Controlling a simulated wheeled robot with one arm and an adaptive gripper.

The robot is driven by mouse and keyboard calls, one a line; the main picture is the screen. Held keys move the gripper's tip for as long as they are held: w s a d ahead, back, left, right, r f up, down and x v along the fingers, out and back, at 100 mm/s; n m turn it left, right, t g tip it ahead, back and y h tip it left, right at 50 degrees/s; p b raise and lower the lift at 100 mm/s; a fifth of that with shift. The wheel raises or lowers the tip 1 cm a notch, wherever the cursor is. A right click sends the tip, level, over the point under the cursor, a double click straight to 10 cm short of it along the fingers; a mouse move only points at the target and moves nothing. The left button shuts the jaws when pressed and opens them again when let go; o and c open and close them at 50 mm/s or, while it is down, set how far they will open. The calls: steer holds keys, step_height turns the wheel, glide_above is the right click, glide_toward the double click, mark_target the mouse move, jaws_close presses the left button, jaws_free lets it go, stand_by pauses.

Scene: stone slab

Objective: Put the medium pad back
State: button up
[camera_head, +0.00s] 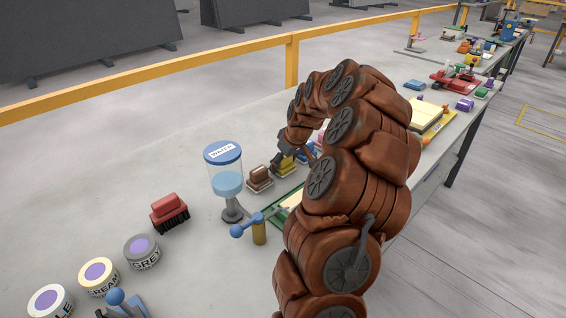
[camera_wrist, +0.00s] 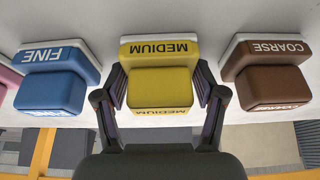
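The medium pad (camera_wrist: 160,84) is a yellow block with a narrower grip and a pale underside, lettered MEDIUM. It stands in a row between the blue fine pad (camera_wrist: 52,82) and the brown coarse pad (camera_wrist: 268,75). My gripper (camera_wrist: 160,88) has one finger on each side of the yellow grip, and the fingers look close against it. In the head view the medium pad (camera_head: 285,166) is partly hidden by my gripper (camera_head: 284,158), beside the coarse pad (camera_head: 259,178). It looks level with its neighbours; its underside contact is hidden.
A water dispenser (camera_head: 225,180) with a blue lid stands just left of the pads. A red brush (camera_head: 169,211) and several labelled tubs (camera_head: 99,277) lie front left. My arm hides part of the stone slab (camera_head: 291,200).

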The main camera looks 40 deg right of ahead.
steer(key=o, duration=0.4)
steer(key=shift+c, duration=0.2)
steer(key=b+v, duration=0.1)
steer(key=v, duration=1.1)
steer(key=shift+r, duration=0.2)
